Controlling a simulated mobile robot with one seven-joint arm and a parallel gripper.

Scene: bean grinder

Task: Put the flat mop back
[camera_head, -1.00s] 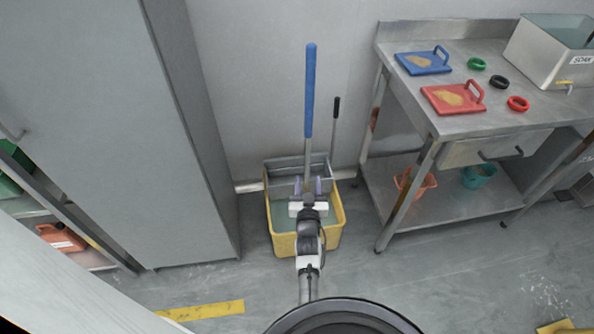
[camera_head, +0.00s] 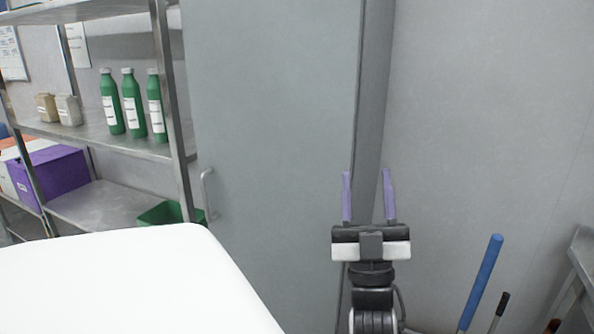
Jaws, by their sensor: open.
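A mop with a blue handle (camera_head: 481,283) shows at the bottom right, its lower part cut off by the frame. A thinner handle with a black end (camera_head: 500,308) stands beside it. I cannot tell from these handles which belongs to the flat mop, as no mop head shows. My gripper (camera_head: 368,197) is open, with two purple fingers pointing up and nothing between them. It is in front of the edge of a tall grey cabinet (camera_head: 275,120), left of and apart from the blue handle.
The cabinet's door handle (camera_head: 208,195) is on its left side. Metal shelves (camera_head: 105,205) at the left hold green bottles (camera_head: 131,103) and a purple box (camera_head: 52,170). A metal table edge (camera_head: 582,262) is at the far right. Bare wall lies between cabinet and table.

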